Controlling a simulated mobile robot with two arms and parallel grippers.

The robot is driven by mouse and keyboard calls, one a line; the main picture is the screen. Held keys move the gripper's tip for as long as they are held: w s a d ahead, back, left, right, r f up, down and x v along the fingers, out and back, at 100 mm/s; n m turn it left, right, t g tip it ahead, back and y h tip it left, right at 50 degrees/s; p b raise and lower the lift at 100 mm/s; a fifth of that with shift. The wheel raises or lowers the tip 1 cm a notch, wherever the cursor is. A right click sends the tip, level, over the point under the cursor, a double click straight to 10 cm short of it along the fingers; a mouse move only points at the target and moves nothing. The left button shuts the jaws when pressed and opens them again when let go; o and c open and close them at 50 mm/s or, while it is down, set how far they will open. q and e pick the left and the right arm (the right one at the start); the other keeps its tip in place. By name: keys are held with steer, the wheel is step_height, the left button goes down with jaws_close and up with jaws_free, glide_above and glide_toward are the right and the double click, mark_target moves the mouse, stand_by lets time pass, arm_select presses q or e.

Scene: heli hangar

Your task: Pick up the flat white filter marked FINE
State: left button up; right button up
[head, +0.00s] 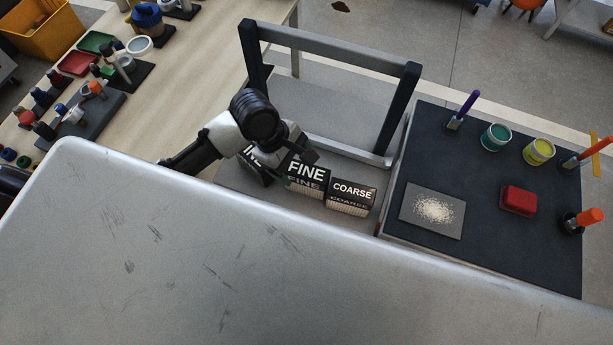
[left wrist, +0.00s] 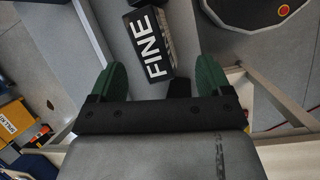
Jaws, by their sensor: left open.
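A box-shaped filter marked FINE (head: 306,174) stands in the middle of the head view, with a black top, white letters and pale pleated sides. No plain flat white one shows. Another dark block with partly hidden lettering (head: 254,166) is left of it, behind my arm. A filter marked COARSE (head: 351,195) stands to its right. My left gripper (head: 300,148) is above the FINE filter. In the left wrist view, its green fingers (left wrist: 160,76) are spread, with a FINE filter (left wrist: 150,42) lying tilted ahead of and between them, apart from both. My right gripper is not in view.
A dark-framed rack or rail (head: 330,45) rises behind the filters. At right, a dark mat (head: 480,225) holds a grey plate with pale grains, a red block, cups and upright tools. A wooden bench (head: 195,50) with parts and trays runs along the left.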

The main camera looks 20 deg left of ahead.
mark_target(305, 171)
arm_select(q)
steer(key=shift+w+a+r+n+g, duration=0.1)
steer(key=shift+w+a+n+g, duration=0.25)
steer(key=shift+w+n, duration=0.65)
steer(key=shift+s+f+n, duration=0.15)
steer(key=shift+f+n, duration=0.1)
steer(key=shift+n, duration=0.25)
steer(key=x, duration=1)
steer(key=shift+w+b, duration=0.35)
steer(key=shift+w, duration=0.05)
steer(key=shift+f, duration=0.1)
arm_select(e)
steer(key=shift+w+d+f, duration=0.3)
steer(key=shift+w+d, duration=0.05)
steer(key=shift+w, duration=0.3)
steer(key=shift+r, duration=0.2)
arm_select(q)
steer(key=shift+f, duration=0.1)
steer(key=c, duration=1.1)
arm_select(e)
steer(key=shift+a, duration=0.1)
